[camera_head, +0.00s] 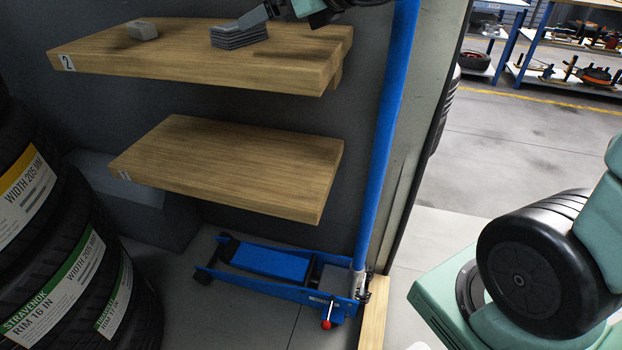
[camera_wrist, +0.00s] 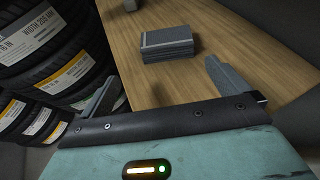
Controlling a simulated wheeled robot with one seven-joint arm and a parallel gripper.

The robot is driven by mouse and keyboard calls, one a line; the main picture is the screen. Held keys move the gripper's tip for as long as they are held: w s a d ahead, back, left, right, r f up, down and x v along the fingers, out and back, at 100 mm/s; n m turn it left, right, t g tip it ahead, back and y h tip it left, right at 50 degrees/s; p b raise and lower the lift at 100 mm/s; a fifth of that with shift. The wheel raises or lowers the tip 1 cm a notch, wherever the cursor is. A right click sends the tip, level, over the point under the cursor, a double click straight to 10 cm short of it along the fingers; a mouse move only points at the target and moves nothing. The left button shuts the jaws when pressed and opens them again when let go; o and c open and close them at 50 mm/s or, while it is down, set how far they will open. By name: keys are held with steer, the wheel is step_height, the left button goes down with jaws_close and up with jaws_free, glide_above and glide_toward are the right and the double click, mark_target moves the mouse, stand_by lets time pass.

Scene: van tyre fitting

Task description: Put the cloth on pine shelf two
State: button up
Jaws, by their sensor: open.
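The cloth (camera_head: 238,36) looks like a flat grey folded stack. It lies on pine shelf two (camera_head: 180,62), the upper wooden shelf, whose front corner has a "2" label. My gripper (camera_head: 262,14) is at the top of the head view, just behind and above the cloth, partly cut off by the frame. In the wrist view the cloth (camera_wrist: 168,43) rests on the wood beyond my fingertips. My gripper (camera_wrist: 162,72) is open and empty, its two grey fingers wide apart, and the cloth appears clear of them.
A small grey block (camera_head: 142,30) sits left of the cloth on the same shelf. The lower shelf (camera_head: 230,165) is bare. A blue trolley jack (camera_head: 275,265) with a tall blue handle (camera_head: 388,120) stands below at right. Stacked tyres (camera_head: 60,240) fill the left.

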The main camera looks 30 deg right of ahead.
steer(key=s+a+f+n+g+y, duration=0.1)
steer(key=s+a+f+n+g, duration=0.45)
steer(key=s+a+n, duration=0.35)
steer(key=s+a+f+n+g+y, duration=0.1)
steer(key=s+a+f+n+g, duration=0.5)
steer(key=n, duration=0.5)
steer(key=s+d+f+n+h, duration=0.2)
steer(key=s+n, duration=0.4)
steer(key=n, duration=0.3)
steer(key=s+d+f+n+h, duration=0.3)
steer(key=s+f+n, duration=0.3)
steer(key=n, duration=0.3)
steer(key=shift+s+d+f+g+h, duration=0.3)
steer(key=shift+s+g+h, duration=0.05)
steer(key=shift+s+h, duration=0.5)
step_height(320, 180, up, 21)
steer(key=p, duration=2.1)
